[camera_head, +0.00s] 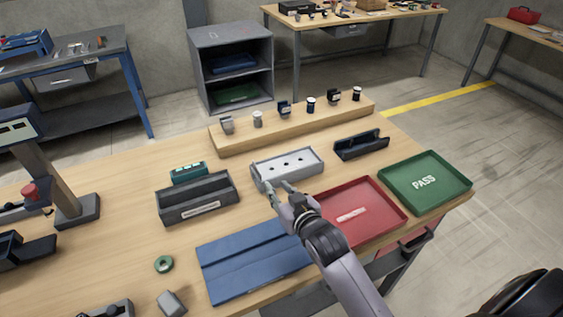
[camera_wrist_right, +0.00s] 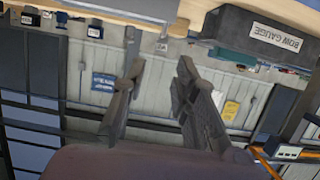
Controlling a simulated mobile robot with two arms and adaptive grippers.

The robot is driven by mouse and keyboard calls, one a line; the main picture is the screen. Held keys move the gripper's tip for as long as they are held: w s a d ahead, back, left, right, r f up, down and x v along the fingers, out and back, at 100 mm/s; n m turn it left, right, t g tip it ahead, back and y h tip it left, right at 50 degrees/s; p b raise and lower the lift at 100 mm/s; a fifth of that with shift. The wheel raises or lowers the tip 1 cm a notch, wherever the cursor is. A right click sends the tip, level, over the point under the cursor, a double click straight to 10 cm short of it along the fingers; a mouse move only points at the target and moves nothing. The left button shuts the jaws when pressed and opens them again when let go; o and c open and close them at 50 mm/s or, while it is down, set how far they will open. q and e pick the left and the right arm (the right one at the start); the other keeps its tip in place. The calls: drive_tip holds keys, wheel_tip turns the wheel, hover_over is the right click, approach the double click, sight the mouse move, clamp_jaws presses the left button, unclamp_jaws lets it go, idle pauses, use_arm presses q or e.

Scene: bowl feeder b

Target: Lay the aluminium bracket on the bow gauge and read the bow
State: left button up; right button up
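The light grey aluminium bracket (camera_head: 262,177) lies on the wooden table, a trough-like piece with dark holes along it. The bow gauge (camera_head: 200,213) is a dark grey open box left of it; its label reads BOW GAUGE in the right wrist view (camera_wrist_right: 276,38). Nothing is seen lying on the gauge. A teal unit (camera_head: 188,172) stands just behind it; its reading is not legible. My right gripper (camera_head: 279,187) is open and empty at the bracket's near left side; contact cannot be told. Its two spread fingers show in the wrist view (camera_wrist_right: 159,68). My left gripper is not in view.
A red tray (camera_head: 385,232) and a green PASS tray (camera_head: 445,207) lie to the right. A blue folded mat (camera_head: 255,258) is in front. A wooden rack (camera_head: 300,127) with several small items is behind. A dark channel block (camera_head: 360,147) lies beyond the bracket. A green ring (camera_head: 164,257) is front left.

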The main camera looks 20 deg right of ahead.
drive_tip(key=p, duration=0.1)
approach(259, 171)
drive_tip(key=x, duration=0.3)
drive_tip(key=shift+w+d+r, duration=0.1)
drive_tip(key=shift+w+d, duration=0.15)
drive_tip(key=shift+w, duration=0.2)
drive_tip(key=shift+w+a+p, duration=0.1)
drive_tip(key=shift+w+p, duration=0.3)
drive_tip(key=shift+w, duration=0.45)
drive_tip(key=x, duration=0.3)
drive_tip(key=shift+a+p, duration=0.15)
drive_tip(key=shift+p, duration=0.25)
drive_tip(key=shift+w+f, duration=0.45)
drive_tip(key=shift+w, duration=0.15)
drive_tip(key=shift+c, duration=0.4)
clamp_jaws()
